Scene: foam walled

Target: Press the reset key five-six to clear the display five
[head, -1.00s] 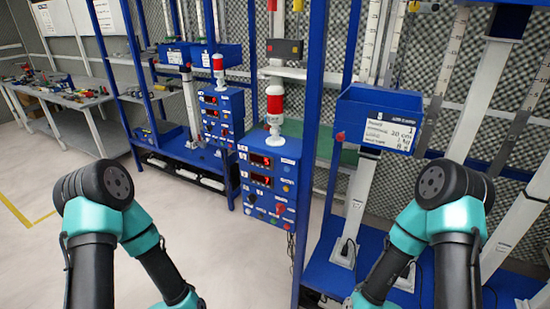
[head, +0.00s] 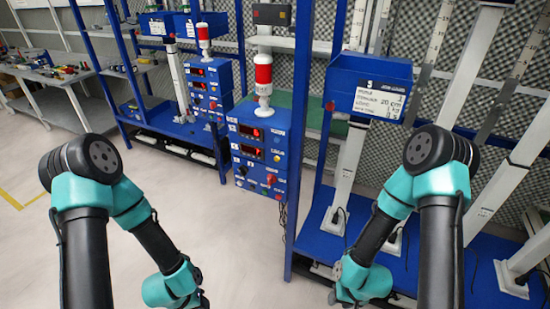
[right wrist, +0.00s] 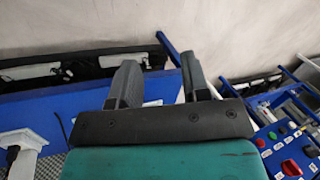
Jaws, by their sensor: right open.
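A blue control box (head: 285,172) stands at the centre, with two lit red displays, an upper one (head: 250,132) and a lower one (head: 251,151). Small coloured buttons and a red knob (head: 271,179) are on its front. Its labels are too small to read, so I cannot tell which is display five or key five-six. The box's front also shows at the lower right of the right wrist view, with a red knob (right wrist: 291,168). My right gripper (right wrist: 158,75) is open and empty, apart from the box. My left gripper is outside the head view.
A second blue box (head: 211,92) with red displays stands further back. A blue rack post (head: 308,120) rises right beside the near box. A blue bin (head: 372,75) hangs to the right. Open floor (head: 185,205) lies before the box.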

